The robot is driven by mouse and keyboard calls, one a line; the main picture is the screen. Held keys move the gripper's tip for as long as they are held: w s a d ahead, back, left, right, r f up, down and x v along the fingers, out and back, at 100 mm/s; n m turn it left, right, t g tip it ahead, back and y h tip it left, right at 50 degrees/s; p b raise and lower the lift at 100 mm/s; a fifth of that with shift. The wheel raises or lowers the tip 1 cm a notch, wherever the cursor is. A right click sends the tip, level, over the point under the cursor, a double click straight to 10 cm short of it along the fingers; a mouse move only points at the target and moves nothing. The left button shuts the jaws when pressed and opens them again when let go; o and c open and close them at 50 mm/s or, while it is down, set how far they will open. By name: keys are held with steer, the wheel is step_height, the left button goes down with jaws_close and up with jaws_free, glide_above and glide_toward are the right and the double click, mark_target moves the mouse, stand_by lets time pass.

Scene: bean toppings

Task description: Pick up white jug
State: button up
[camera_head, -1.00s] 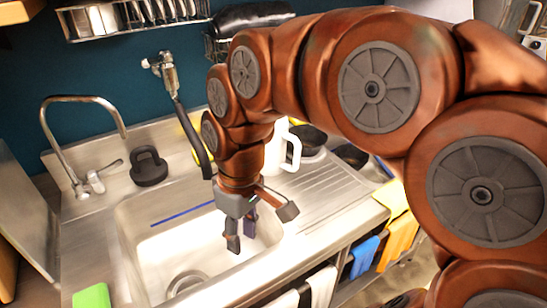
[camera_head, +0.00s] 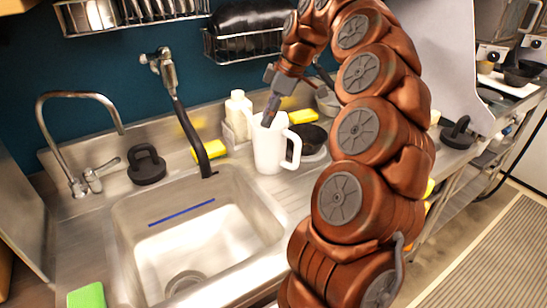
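The white jug (camera_head: 269,152) stands upright on the metal counter just right of the sink, its handle facing right. My gripper (camera_head: 269,118) points down at the jug's open top, with fingers at or inside the rim. I cannot tell whether a finger touches the jug's wall. The finger spacing is hard to make out, and the far side of the jug's rim is partly hidden by the gripper.
The sink (camera_head: 190,240) lies left of the jug, with a black hose tap (camera_head: 185,120) beside it. A white bottle (camera_head: 238,112) and yellow sponges (camera_head: 209,151) stand behind. Dark bowls (camera_head: 309,139) sit right of the jug. A wire rack (camera_head: 250,45) hangs above.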

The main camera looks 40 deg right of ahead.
glide_toward(266, 149)
steer(key=shift+p+x, duration=0.85)
steer(key=shift+x, duration=0.65)
steer(key=shift+p+x, duration=1.05)
steer(key=shift+x, duration=1.65)
steer(key=shift+d, duration=0.1)
jaws_close()
